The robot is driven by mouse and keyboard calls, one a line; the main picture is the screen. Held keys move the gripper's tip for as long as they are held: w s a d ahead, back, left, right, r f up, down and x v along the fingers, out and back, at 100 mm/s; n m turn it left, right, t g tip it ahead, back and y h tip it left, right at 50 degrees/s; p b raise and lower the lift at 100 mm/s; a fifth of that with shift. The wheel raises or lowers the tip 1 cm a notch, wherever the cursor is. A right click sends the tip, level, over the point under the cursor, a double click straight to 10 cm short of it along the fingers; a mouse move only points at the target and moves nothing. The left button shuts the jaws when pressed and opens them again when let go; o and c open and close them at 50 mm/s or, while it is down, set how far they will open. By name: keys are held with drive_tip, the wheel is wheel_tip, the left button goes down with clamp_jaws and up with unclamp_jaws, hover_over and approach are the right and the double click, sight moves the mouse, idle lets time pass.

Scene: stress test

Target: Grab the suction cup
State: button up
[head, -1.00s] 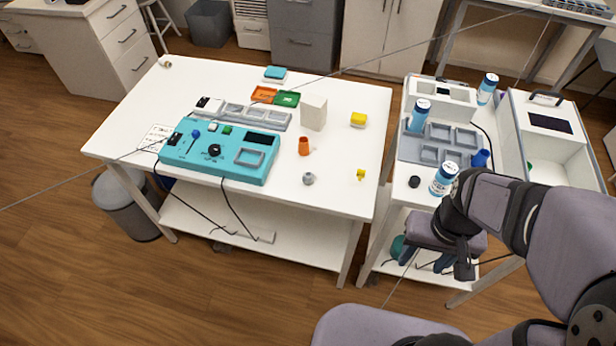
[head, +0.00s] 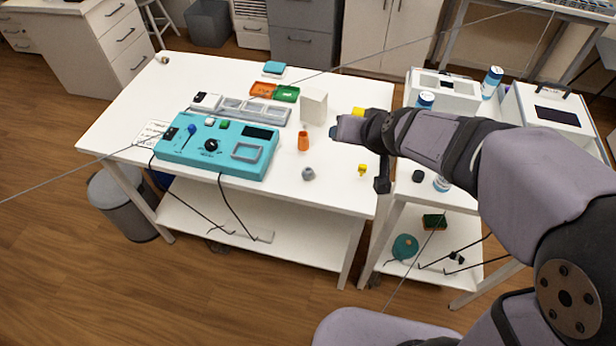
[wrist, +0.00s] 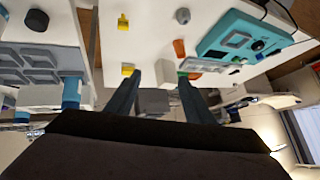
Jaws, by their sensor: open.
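No object here is plainly a suction cup. The small grey rounded piece (head: 308,174) on the white table (head: 310,235) may be it. The grey piece also shows at the top of the wrist view (wrist: 183,16). An orange cup-like piece (head: 303,142) stands behind it and also shows in the wrist view (wrist: 179,48). My gripper (head: 337,131) is over the right part of the table, behind and right of the grey piece and apart from it. In the wrist view its two fingers (wrist: 160,77) are spread with nothing between them.
A small yellow piece (head: 362,170) lies near the table's right edge. A yellow block (head: 358,111) is partly hidden behind my arm. A white block (head: 313,106) stands beside my gripper. The teal device (head: 215,165) fills the left. The front right of the table is mostly clear.

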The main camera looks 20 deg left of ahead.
drive_tip(key=w+a+r+m+t+b, duration=0.1)
drive_tip(key=w+a+r+t+b, duration=0.15)
drive_tip(key=w+a+t, duration=0.55)
drive_tip(key=m+h+b, duration=0.5)
drive_tip(key=h, duration=0.5)
hover_over(304, 176)
drive_tip(key=a+f+v, duration=0.1)
drive_tip(key=v, duration=0.4)
wheel_tip(304, 176, down, 5)
drive_tip(key=shift+h, duration=0.3)
drive_tip(key=f, duration=1.4)
drive_tip(key=shift+s+d+f, duration=0.1)
drive_tip(key=shift+s+d, duration=0.2)
drive_tip(key=shift+d, duration=0.1)
drive_tip(key=shift+f, duration=0.2)
drive_tip(key=shift+x, duration=0.9)
drive_tip(key=shift+f+p+x, duration=0.2)
drive_tip(key=shift+p+x, duration=0.2)
drive_tip(key=shift+x, duration=1)
drive_tip(key=shift+f+p+x, duration=0.2)
drive_tip(key=shift+p+x, duration=0.15)
drive_tip(key=shift+x, duration=1.05)
drive_tip(key=shift+a, duration=0.1)
drive_tip(key=shift+c, duration=0.2)
drive_tip(key=c, duration=1.1)
